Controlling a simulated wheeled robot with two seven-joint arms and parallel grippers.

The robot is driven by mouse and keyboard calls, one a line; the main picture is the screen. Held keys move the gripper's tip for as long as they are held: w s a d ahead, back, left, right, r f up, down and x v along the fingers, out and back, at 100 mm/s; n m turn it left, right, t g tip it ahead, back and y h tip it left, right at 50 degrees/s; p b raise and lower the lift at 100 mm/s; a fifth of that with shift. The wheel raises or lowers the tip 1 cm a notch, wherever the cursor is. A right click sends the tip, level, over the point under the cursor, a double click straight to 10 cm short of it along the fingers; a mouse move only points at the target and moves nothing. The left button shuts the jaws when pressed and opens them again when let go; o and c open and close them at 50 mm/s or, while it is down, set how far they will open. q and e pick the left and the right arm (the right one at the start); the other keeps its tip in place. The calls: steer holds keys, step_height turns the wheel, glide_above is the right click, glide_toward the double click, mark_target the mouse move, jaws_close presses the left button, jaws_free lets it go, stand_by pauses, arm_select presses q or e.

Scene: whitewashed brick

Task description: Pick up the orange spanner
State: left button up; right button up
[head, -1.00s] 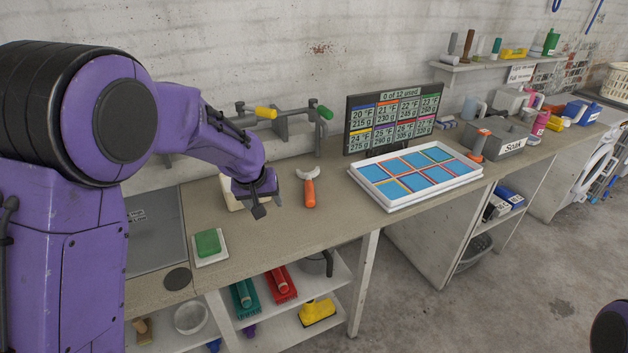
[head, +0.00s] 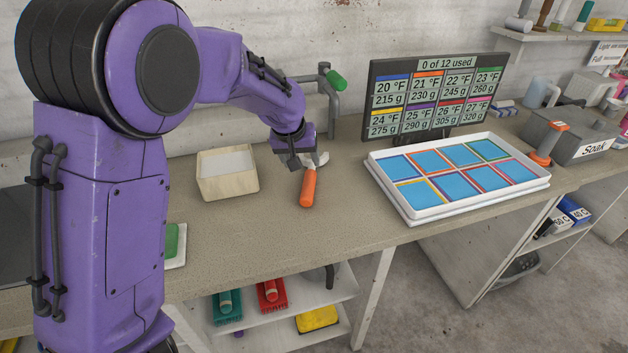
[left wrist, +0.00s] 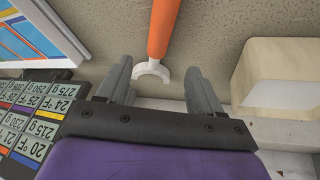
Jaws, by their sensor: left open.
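The orange spanner (head: 308,186) lies on the workbench, its orange handle toward the front edge and its pale open-ended head toward the wall. My left gripper (head: 298,165) is over the head end of the spanner and hides part of it in the head view. In the left wrist view the gripper (left wrist: 157,80) is open, with one finger on each side of the pale spanner head (left wrist: 152,72). The jaws are apart from the spanner, and the handle (left wrist: 163,25) runs out beyond the fingertips. How high the fingers are above the bench I cannot tell. My right gripper is not in view.
A pale wooden box (head: 228,184) stands just left of the spanner. A white tray of coloured squares (head: 411,211) and a display board (head: 437,97) are to the right. Bare bench (head: 265,232) lies in front.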

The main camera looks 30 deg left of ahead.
mark_target(309, 175)
arm_select(q)
steer(key=x, duration=0.3)
steer(key=p+x, duration=0.1)
steer(key=x, duration=0.5)
steer(key=shift+w+a+f, duration=0.1)
steer(key=shift+w, duration=0.3)
steer(key=shift+s, duration=0.15)
steer(key=c, duration=0.7)
jaws_close()
